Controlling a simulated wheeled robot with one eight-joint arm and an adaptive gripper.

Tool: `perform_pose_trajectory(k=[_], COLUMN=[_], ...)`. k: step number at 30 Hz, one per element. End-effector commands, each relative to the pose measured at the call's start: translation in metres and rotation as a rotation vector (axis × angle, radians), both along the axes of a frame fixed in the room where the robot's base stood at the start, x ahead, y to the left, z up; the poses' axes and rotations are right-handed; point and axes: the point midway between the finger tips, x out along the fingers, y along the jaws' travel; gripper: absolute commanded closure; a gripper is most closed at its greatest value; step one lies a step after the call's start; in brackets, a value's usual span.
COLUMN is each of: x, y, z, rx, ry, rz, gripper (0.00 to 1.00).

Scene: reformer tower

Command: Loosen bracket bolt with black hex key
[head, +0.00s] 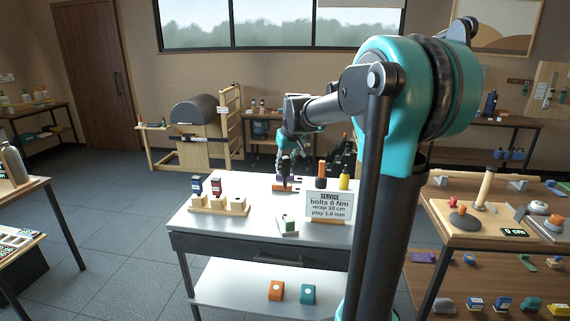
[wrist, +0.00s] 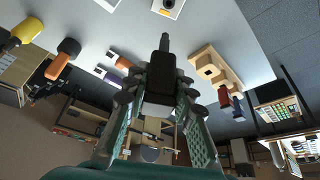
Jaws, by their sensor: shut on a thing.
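My gripper (wrist: 158,92) is shut on the black hex key (wrist: 163,72). Its dark handle sits between the fingers and its thin shaft points away from the palm. In the head view my gripper (head: 287,148) is over the back part of the white table, with the black hex key (head: 286,167) hanging upright below it. The key's lower end is close above or at a low orange-brown block (head: 281,187); I cannot tell whether they touch. I cannot make out the bracket bolt for certain in either view.
An orange-handled tool (head: 321,172) and a yellow-handled tool (head: 344,179) stand right of my gripper. A service sign (head: 329,205) stands in front of them. A wooden rack (head: 218,207) with blue and red items is at left.

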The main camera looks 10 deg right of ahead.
Motion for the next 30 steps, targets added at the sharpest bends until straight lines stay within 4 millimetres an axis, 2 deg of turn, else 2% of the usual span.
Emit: perform_pose_trajectory(k=[30], x=[0.0], y=[0.0], z=[-0.091], rx=[0.0], ry=[0.0], rz=[0.0], gripper=[1.0])
